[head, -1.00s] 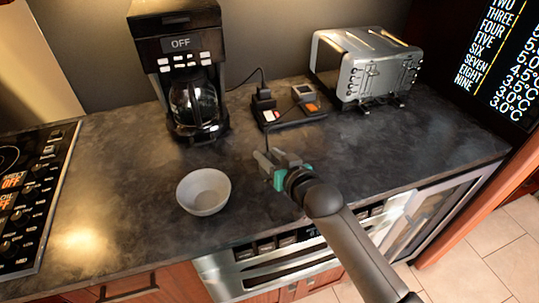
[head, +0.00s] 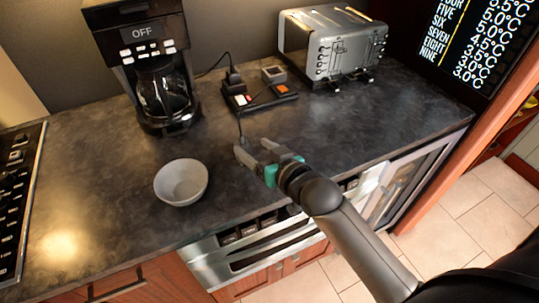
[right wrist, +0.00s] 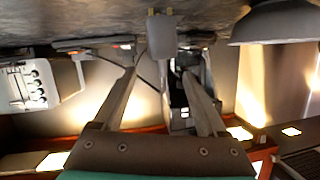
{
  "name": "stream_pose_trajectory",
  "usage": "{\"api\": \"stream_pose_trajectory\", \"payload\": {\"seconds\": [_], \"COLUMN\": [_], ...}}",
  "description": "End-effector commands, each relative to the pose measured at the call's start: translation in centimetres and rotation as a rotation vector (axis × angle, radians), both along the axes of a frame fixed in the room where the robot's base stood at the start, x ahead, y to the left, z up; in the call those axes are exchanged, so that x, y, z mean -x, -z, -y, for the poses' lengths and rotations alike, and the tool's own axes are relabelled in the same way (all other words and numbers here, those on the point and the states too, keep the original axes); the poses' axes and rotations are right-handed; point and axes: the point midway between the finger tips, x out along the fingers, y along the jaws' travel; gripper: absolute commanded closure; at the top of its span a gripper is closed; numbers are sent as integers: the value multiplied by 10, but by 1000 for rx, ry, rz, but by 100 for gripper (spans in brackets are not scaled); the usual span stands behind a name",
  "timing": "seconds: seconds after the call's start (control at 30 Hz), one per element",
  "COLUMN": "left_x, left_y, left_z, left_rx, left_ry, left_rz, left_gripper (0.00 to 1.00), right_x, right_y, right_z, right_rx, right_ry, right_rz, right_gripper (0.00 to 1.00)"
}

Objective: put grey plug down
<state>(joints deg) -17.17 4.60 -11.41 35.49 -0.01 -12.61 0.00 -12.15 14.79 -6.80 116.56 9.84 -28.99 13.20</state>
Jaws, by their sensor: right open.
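The grey plug (right wrist: 161,42) shows in the right wrist view with two brass prongs, close to the dark countertop. It lies between and just beyond the spread fingertips of my right gripper (right wrist: 160,78), with a gap on each side. In the head view my right gripper (head: 254,148) is open low over the counter (head: 330,140), right of the grey bowl. The plug is hard to make out there; a thin dark cord runs from the power strip to the fingertips. I cannot tell if the plug touches the counter. My left gripper is not in view.
A power strip (head: 262,100) with lit switches lies behind the gripper, with a black plug (head: 234,78) in it. A grey bowl (head: 181,182) stands to the left. A coffee maker (head: 150,65) and a toaster (head: 334,45) stand behind. The counter right of the gripper is clear.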

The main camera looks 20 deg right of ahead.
Motion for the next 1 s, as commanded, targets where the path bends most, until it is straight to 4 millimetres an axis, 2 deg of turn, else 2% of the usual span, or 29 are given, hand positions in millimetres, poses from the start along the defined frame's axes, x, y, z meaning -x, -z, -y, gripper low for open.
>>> {"api": "stream_pose_trajectory", "payload": {"seconds": [0.2,0.4,0.87,1.0], "left_x": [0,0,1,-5], "left_y": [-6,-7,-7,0], "left_z": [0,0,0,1], "left_rx": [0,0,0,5], "left_ry": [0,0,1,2], "left_rz": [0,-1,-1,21], "left_gripper": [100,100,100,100], "right_x": [34,52,58,60], "right_y": [-11,-16,-18,-8], "right_z": [6,10,12,9], "right_rx": [1,0,0,-2], "right_ry": [-1,1,0,-4], "right_rz": [-2,0,1,3], "right_gripper": [25,25,25,25]}}
